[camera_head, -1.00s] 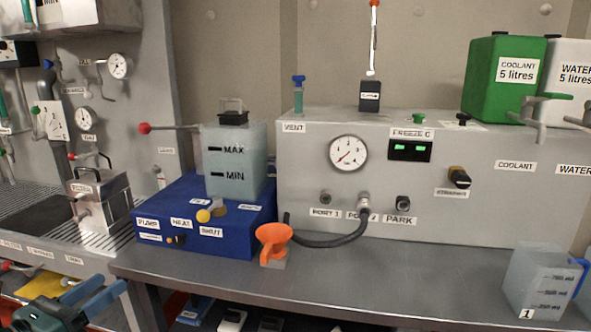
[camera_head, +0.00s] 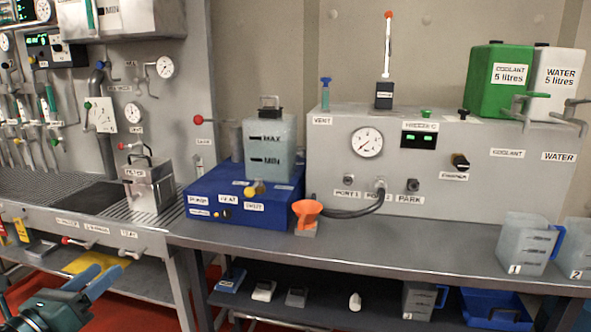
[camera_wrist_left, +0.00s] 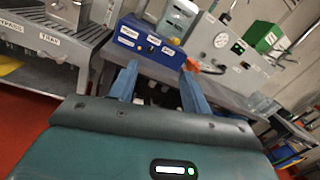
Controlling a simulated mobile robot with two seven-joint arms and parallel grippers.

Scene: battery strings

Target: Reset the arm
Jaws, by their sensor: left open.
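My left gripper (camera_head: 92,282) is at the lower left of the head view, in front of the benches and below the bench top. Its two blue fingers are apart with nothing between them. In the left wrist view the open blue fingers (camera_wrist_left: 160,88) point toward the bench, with the blue box (camera_wrist_left: 148,38) and the orange funnel (camera_wrist_left: 191,66) beyond them. The fingers look clear of the bench. My right gripper is in neither view.
A steel filter box (camera_head: 148,187) stands left. A lower shelf holds small items and a blue tray (camera_head: 495,308). Red floor shows below.

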